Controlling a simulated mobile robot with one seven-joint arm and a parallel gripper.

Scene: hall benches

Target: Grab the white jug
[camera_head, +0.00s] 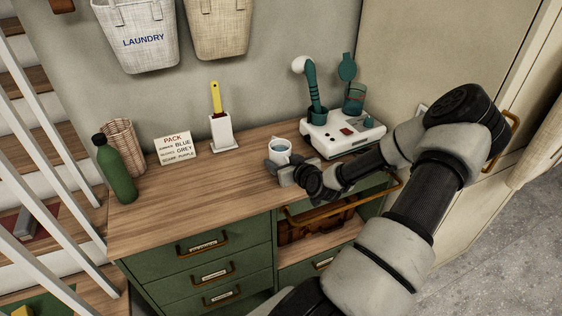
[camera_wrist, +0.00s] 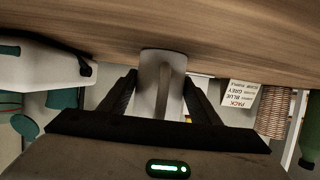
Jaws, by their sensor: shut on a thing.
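The white jug (camera_head: 279,148) stands upright on the wooden top of the green bench, left of the white unit. In the head view its rim and upper body show; my gripper covers part of its lower right side. My gripper (camera_head: 279,163) reaches in from the right at the jug. In the wrist view the jug (camera_wrist: 162,82) is between the two dark fingers of my gripper (camera_wrist: 161,92), with its handle facing the camera. The fingers are shut on it. The jug's base appears at or very near the bench top; I cannot tell if they touch.
A white unit (camera_head: 340,138) with teal parts stands right of the jug. A white holder with a yellow handle (camera_head: 221,132), a sign (camera_head: 175,148), a wicker basket (camera_head: 124,143) and a green bottle (camera_head: 115,172) stand to the left. The bench top (camera_head: 190,205) in front is clear.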

